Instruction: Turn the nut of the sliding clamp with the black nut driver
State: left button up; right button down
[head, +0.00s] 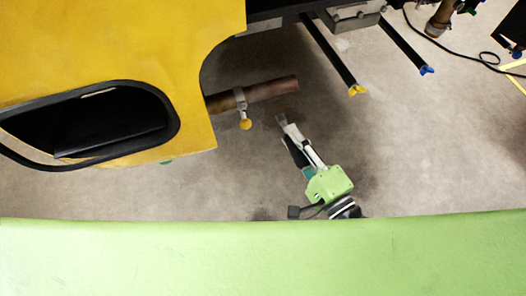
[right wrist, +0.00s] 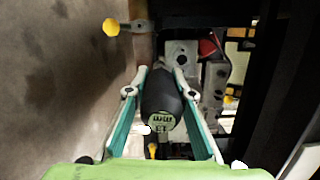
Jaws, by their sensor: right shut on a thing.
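The sliding clamp (head: 240,99) is a grey metal band around a brown exhaust pipe (head: 272,89), with a yellow-orange piece (head: 245,124) at its lower end. The clamp's yellow-orange piece also shows at the upper left of the right wrist view (right wrist: 111,27). My right gripper (head: 282,119) is just right of and below the clamp in the head view, apart from it. In the right wrist view, it is shut on the black nut driver (right wrist: 160,95), its rounded handle between the fingers and labelled end towards the camera. The driver's tip is hidden. My left gripper is out of view.
A yellow vehicle body (head: 120,40) with a black-rimmed opening fills the upper left. Two dark bars with yellow (head: 357,90) and blue (head: 427,70) ends stick out at the upper right. A light green surface (head: 260,255) crosses the bottom. Grey floor lies right of my gripper.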

jog(key=a+f+m, duration=0.4)
jog(key=a+m, duration=0.1)
jog(key=a, duration=0.2)
jog(key=shift+s+a+t+b, duration=0.2)
jog(key=shift+s+t+b, duration=0.15)
jog(key=shift+t+b, duration=0.1)
jog(key=shift+d+f+x, duration=0.1)
jog(key=shift+d+x, duration=0.05)
jog(key=shift+x, duration=1.15)
jog(key=shift+d+f+x, duration=0.1)
jog(key=shift+d+x, duration=0.1)
jog(key=shift+x, duration=1.1)
jog(key=shift+x, duration=1.05)
